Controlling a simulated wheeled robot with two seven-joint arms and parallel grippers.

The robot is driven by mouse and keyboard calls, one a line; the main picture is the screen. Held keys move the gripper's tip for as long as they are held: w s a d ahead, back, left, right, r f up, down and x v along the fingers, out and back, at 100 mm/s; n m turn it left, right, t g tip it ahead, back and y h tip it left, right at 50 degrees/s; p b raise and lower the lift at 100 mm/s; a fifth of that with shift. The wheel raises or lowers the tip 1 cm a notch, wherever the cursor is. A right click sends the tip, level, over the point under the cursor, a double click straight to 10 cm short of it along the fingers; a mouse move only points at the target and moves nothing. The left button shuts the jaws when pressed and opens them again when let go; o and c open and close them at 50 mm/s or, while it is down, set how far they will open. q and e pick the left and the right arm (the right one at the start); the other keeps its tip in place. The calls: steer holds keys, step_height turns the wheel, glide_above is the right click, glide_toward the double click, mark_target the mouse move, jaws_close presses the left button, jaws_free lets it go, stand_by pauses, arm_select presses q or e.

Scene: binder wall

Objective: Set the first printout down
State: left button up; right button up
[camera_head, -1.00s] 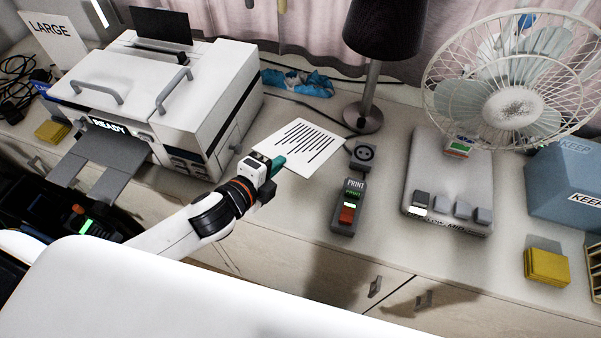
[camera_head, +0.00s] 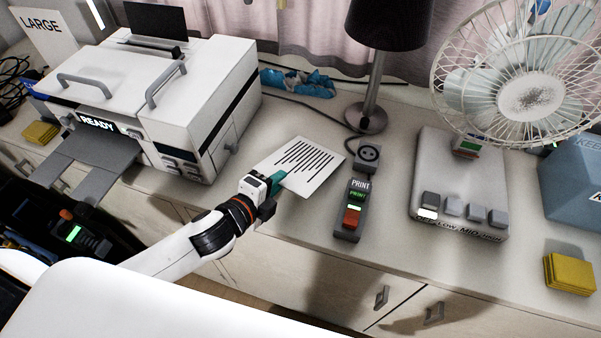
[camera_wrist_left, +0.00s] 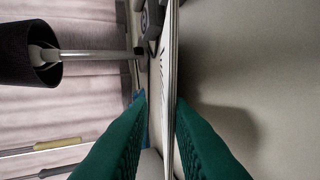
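The printout (camera_head: 318,162), a white sheet with black lines, shows in the head view at the counter's middle, face up, between printer and lamp. In the left wrist view the printout (camera_wrist_left: 171,90) is seen nearly edge-on between the green fingers of my left gripper (camera_wrist_left: 160,98). In the head view my left gripper (camera_head: 275,182) is at the sheet's near left edge. Whether the whole sheet rests on the counter is unclear. My right gripper is not in view.
The printer (camera_head: 150,95), reading READY, stands left. The lamp (camera_head: 372,100) is behind the sheet, and the PRINT button box (camera_head: 352,210) is right of it. The fan (camera_head: 520,90) and yellow pads (camera_head: 568,274) are farther right. Bare counter (camera_head: 300,222) lies in front.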

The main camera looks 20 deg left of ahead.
arm_select(q)
steer(key=shift+s+a+r, duration=0.1)
steer(key=shift+s+r, duration=0.1)
steer(key=shift+s, duration=0.25)
steer(key=p+v, duration=0.2)
steer(key=v, duration=0.5)
step_height(320, 180, up, 7)
steer(key=s+p, duration=0.2)
steer(key=p, duration=0.4)
steer(key=shift+s+a, duration=0.35)
steer(key=shift+a, duration=0.1)
